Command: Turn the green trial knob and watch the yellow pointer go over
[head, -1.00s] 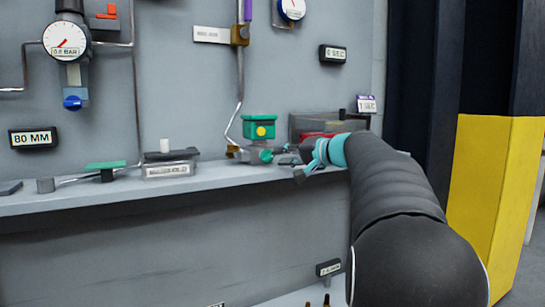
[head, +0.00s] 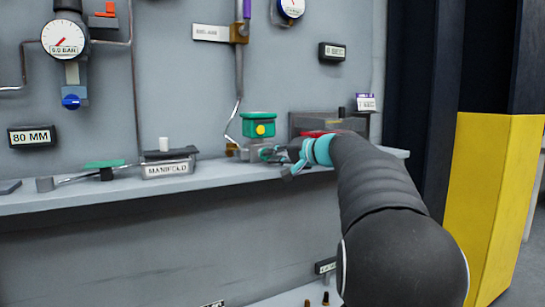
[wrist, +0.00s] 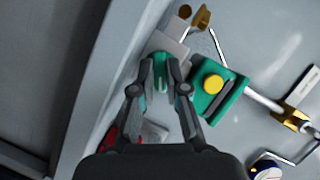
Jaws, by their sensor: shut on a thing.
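The green knob (wrist: 160,68) shows between my fingertips in the wrist view, at the end of a grey block. My gripper (wrist: 160,82) is shut on it, with one finger on each side. In the head view my gripper (head: 282,156) reaches in from the right and partly hides the knob. The green actuator box (head: 258,119) stands just above and behind the knob. A round yellow mark (head: 260,130) is on its front; it also shows in the wrist view as a yellow disc (wrist: 212,85). I cannot make out which way any pointer on it faces.
A grey shelf (head: 230,174) runs below the actuator. A manifold block (head: 170,163) and a green-handled lever (head: 104,164) are at the left. A thin pipe (head: 239,70) runs down to the actuator. A red part (head: 318,133) lies close behind my gripper.

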